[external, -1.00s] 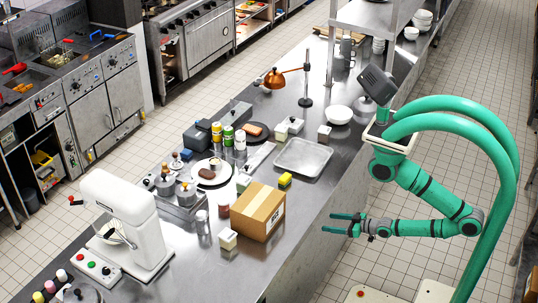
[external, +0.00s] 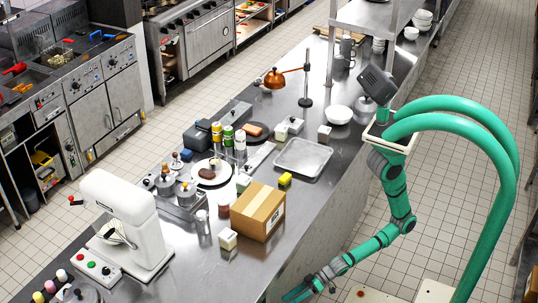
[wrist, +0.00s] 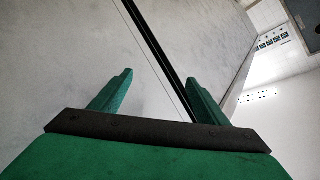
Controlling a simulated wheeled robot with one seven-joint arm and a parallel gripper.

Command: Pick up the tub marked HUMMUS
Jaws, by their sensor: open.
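No HUMMUS lettering is readable in either view, so I cannot tell which tub is marked so. Several small pale tubs stand on the steel counter (external: 205,262): one tub (external: 228,239) left of the cardboard box, another tub (external: 243,182) behind the box, and a tub (external: 324,133) beyond the metal tray. My gripper (external: 296,294) is low at the bottom edge of the external view, beside the counter's near side and apart from all tubs. In the wrist view my gripper (wrist: 159,76) has its fingers spread with nothing between them.
The cardboard box (external: 264,208) stands near the counter's front edge. The metal tray (external: 303,157), a plate of food (external: 211,173), bottles (external: 228,138) and a white mixer (external: 128,225) are also on the counter. The counter front between mixer and box is mostly clear.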

